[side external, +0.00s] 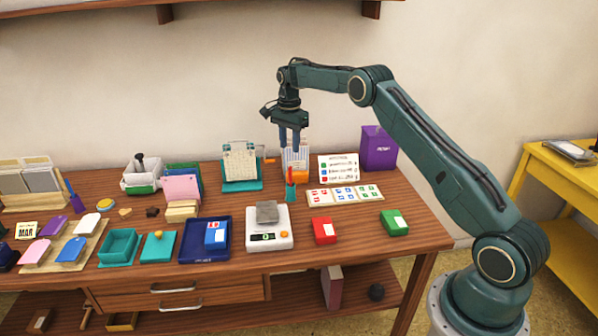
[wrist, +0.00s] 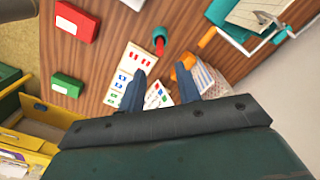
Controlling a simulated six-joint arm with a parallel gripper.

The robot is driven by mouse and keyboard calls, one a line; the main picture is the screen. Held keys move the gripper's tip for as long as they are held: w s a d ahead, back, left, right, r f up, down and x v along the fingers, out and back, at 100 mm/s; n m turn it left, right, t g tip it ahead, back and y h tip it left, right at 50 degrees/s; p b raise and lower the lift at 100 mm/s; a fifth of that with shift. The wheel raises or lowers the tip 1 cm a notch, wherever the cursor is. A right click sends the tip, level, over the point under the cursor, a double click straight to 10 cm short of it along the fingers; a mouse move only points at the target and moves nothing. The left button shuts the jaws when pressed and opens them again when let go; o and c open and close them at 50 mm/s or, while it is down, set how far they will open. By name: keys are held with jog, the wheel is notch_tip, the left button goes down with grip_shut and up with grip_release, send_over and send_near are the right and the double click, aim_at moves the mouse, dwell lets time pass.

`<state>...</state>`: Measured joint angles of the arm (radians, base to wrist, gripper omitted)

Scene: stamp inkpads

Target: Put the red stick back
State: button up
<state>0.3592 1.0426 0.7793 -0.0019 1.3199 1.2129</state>
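The red stick (side external: 291,174) stands upright in a small teal cup (side external: 290,192) near the middle of the table; its lower part is hidden in the cup. In the wrist view the red stick (wrist: 159,46) and the teal cup (wrist: 159,33) show beyond my fingertips, apart from them. My gripper (side external: 290,148) points down behind and above the cup, in front of the white grid-patterned holder with an orange part (side external: 296,172). In the wrist view my gripper (wrist: 160,72) has its two fingers spread, with nothing held between them.
A tray of coloured stamp tiles (side external: 344,195) and a white sign with coloured dots (side external: 338,168) are to the right. A teal stand with paper (side external: 241,168) is left. A scale with a grey block (side external: 269,233) is in front. Red (side external: 324,230) and green (side external: 394,222) boxes lie front right.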

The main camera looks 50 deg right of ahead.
jog(key=shift+r, duration=0.1)
jog(key=s+a+r+n+t, duration=0.1)
jog(key=s+a+r+n, duration=0.3)
jog(key=s+a+r, duration=0.55)
jog(key=s+a+r+n+t, duration=0.2)
jog(key=s+a+r+n, duration=0.4)
jog(key=r, duration=0.6)
jog(key=s+a+f+n+t, duration=0.1)
jog(key=s+a+f+n, duration=0.1)
jog(key=s, duration=1.1)
jog(key=s+a+f+n+t, duration=0.1)
jog(key=s+a+n, duration=0.4)
jog(key=s, duration=0.8)
jog(key=shift+s+f+n+t, duration=0.3)
jog(key=shift+s+f+n, duration=0.1)
jog(key=shift+f+n, duration=0.15)
